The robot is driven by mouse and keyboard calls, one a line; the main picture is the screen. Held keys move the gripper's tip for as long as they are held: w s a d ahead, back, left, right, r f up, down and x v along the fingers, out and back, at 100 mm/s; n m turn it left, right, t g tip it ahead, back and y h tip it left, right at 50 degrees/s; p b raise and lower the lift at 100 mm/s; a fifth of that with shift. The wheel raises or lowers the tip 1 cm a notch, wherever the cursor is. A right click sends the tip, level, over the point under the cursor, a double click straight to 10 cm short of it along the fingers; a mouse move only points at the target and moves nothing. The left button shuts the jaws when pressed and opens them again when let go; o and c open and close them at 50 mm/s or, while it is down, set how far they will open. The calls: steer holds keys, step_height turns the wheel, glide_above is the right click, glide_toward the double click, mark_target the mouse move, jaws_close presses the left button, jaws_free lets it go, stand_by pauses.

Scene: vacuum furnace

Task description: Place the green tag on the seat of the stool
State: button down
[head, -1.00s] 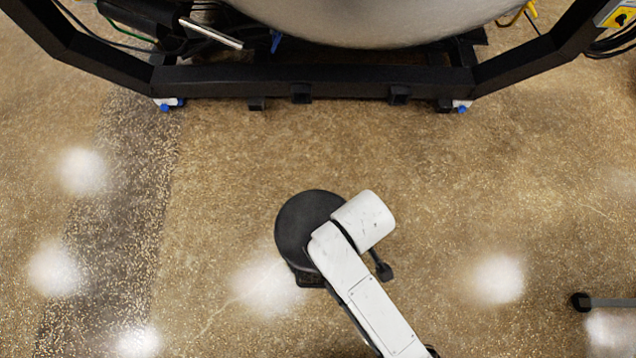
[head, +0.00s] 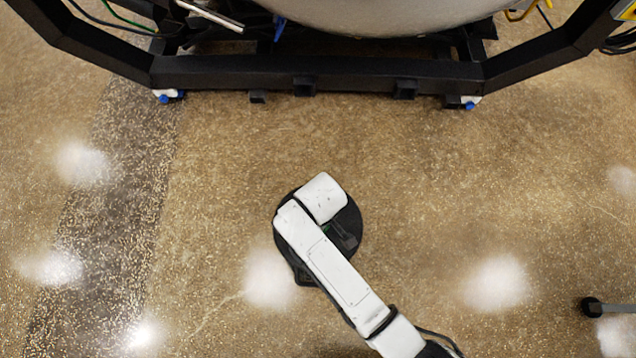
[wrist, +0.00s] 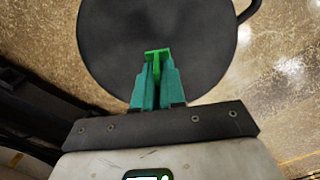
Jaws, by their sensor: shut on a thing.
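The stool's seat is a dark round disc (head: 352,216) on the floor in the head view, partly covered by my arm. In the wrist view the seat (wrist: 195,35) fills the upper middle. My gripper (wrist: 155,74) has teal fingers shut on the green tag (wrist: 157,53), which shows at the fingertips. The tag is in front of the seat's surface in the wrist view. I cannot tell whether it touches the seat. In the head view my arm is above the seat and mostly hides the gripper; only a small bit of green shows beside the arm.
A black furnace frame (head: 230,72) with a large grey vessel (head: 375,15) stands at the back. A dark-ended leg (head: 591,307) shows at the right edge. The speckled floor around the stool is clear.

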steer(key=shift+w+a+f, duration=0.2)
steer(key=shift+w+f, duration=0.15)
steer(key=shift+f, duration=0.1)
steer(key=shift+w+a+f, duration=0.15)
steer(key=shift+w+f, duration=0.2)
steer(key=shift+f, duration=0.1)
steer(key=shift+f+b, duration=0.55)
steer(key=shift+f, duration=1)
steer(key=c, duration=1.2)
jaws_free()
steer(key=shift+f, duration=0.1)
step_height(320, 180, up, 12)
steer(key=p, duration=0.2)
steer(key=shift+p, duration=0.3)
